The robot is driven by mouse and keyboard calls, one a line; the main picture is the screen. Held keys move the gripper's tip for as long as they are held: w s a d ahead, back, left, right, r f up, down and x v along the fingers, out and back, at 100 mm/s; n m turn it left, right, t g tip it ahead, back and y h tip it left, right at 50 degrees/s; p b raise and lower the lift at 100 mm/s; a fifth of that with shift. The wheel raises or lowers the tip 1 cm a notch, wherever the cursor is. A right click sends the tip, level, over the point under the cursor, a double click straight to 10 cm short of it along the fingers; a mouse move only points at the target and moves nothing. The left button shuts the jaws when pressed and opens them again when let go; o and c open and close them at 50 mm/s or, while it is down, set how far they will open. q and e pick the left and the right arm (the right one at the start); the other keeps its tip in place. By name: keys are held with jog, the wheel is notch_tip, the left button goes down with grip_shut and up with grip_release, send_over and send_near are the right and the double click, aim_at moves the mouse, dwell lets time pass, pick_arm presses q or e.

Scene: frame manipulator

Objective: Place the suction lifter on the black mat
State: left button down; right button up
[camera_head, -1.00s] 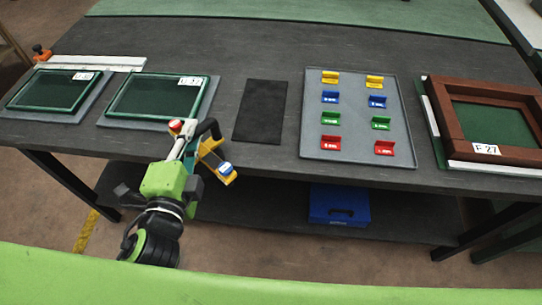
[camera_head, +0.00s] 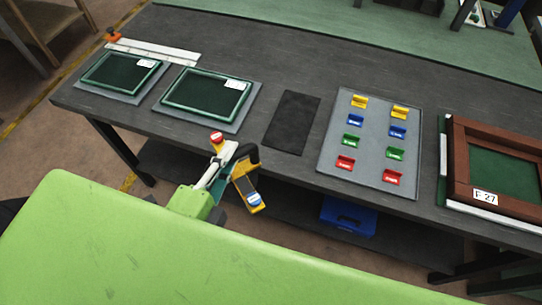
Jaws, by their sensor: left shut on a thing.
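The black mat (camera_head: 291,122) lies bare on the grey table, right of the green-framed panels and left of the tray of blocks. My left gripper (camera_head: 232,168) is in front of the table's front edge, left of and nearer than the mat. It is shut on the suction lifter (camera_head: 246,186), which has a yellow body, a black handle and a blue-and-white part at its lower end. The lifter hangs tilted, apart from the mat. The gripper's fingers partly hide the lifter's handle. My right gripper is not in view.
A grey tray (camera_head: 372,172) with several coloured blocks stands right of the mat. A brown wooden frame (camera_head: 461,160) lies at the far right. Two green-framed panels (camera_head: 207,94) (camera_head: 121,72) lie at the left. A blue box (camera_head: 348,216) sits on the lower shelf.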

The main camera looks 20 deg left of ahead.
pick_arm(q)
jog(key=w+d+f+b, duration=0.5)
jog(key=w+f+b, duration=0.4)
jog(key=w+f, duration=0.2)
jog(key=shift+d+f, duration=0.15)
jog(key=shift+f, duration=0.45)
jog(key=shift+f+b, duration=0.2)
jog(key=shift+b, duration=0.2)
jog(key=c, duration=2)
grip_release()
